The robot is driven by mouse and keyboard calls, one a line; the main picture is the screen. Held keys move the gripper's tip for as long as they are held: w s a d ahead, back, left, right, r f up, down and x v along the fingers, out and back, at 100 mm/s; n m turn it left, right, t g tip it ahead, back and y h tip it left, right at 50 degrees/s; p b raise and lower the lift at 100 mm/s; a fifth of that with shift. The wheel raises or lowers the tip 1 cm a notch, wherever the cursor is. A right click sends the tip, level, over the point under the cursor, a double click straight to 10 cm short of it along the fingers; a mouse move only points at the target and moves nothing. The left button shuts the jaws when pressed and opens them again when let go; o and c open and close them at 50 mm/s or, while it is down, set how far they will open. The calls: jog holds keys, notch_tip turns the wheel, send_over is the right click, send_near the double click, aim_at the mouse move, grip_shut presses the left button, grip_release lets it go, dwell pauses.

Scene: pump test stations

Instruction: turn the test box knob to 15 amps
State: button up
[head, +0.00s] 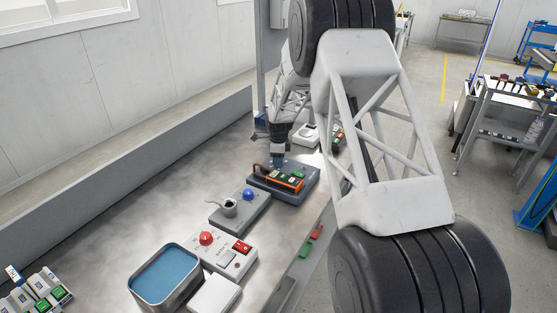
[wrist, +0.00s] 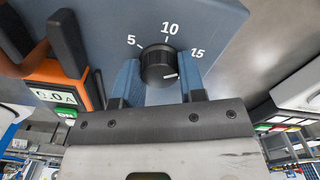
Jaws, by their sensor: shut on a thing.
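The black test box knob (wrist: 159,66) sits on the blue-grey test box (wrist: 105,22), between the two blue fingers of my gripper (wrist: 160,82). The gripper is shut on the knob from both sides. White labels 5, 10 and 15 run around the knob from left to right. The knob's white pointer line points right, toward the 15 side; whether it lines up exactly with the 15 tick I cannot tell. In the head view my gripper (head: 278,160) is over the test box (head: 308,190), and the knob is hidden there.
An orange clamp meter (wrist: 88,92) lies on the box, left of the fingers; its display is partly readable, ending in ".0A". In the head view, a blue-knob unit with a small pot (head: 229,207), a red-knob panel (head: 222,250) and a blue-filled tray (head: 138,282) stand nearer on the bench.

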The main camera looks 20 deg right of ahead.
dwell(0.4)
jog(key=o, duration=0.9)
jog(key=shift+r, duration=0.1)
jog(key=shift+r, duration=3.8)
